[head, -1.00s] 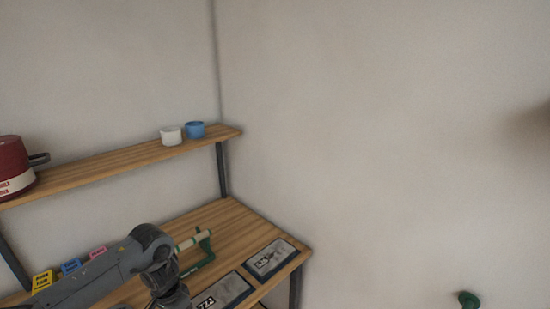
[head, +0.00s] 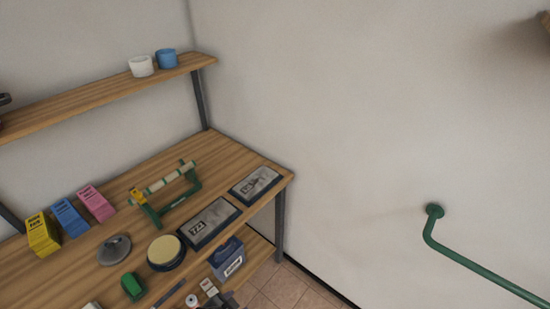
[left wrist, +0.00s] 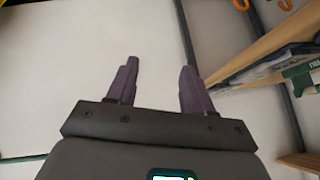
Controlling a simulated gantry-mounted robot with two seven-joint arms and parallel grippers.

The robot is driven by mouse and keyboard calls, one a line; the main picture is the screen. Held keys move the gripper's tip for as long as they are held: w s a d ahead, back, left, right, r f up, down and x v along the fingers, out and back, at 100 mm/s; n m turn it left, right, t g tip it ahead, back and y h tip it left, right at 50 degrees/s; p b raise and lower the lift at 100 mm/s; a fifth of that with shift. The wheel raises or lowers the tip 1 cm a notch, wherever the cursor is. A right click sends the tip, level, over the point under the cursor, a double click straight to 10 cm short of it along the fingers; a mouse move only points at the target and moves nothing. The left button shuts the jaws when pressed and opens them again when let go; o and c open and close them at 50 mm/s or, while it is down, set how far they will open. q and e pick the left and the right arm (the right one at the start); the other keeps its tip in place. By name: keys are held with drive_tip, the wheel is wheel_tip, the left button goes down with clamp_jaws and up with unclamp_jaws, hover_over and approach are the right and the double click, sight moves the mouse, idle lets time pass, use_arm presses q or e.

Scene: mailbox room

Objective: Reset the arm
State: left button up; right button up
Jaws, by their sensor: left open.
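My left gripper (left wrist: 161,64) shows in the left wrist view with its two dark purple fingers spread apart. It is open, with nothing between the fingers, and a pale wall lies behind them. A wooden shelf edge (left wrist: 262,52) is to the right of the fingers and apart from them. I cannot make out the left gripper in the head view. My right gripper is in neither view.
The wooden workbench (head: 110,223) holds yellow, blue and pink boxes, a green-framed stand (head: 170,190), a round tin (head: 166,252) and two dark trays. An upper shelf (head: 95,97) carries white and blue cups. A green rail (head: 480,266) runs along the right wall.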

use_arm(q)
drive_tip(key=s+a+r+n+g+y, duration=0.35)
drive_tip(key=s+a+y, duration=0.25)
drive_tip(key=s+a, duration=1.3)
drive_tip(key=d+n+h, duration=0.3)
drive_tip(key=d+n, duration=0.2)
drive_tip(key=d, duration=0.4)
wheel_tip(320, 180, up, 26)
drive_tip(key=p, duration=2.5)
drive_tip(key=shift+w+a+m+p, duration=0.2)
drive_tip(key=shift+a+m+p, duration=0.1)
drive_tip(key=shift+m, duration=0.05)
drive_tip(key=shift+f, duration=0.15)
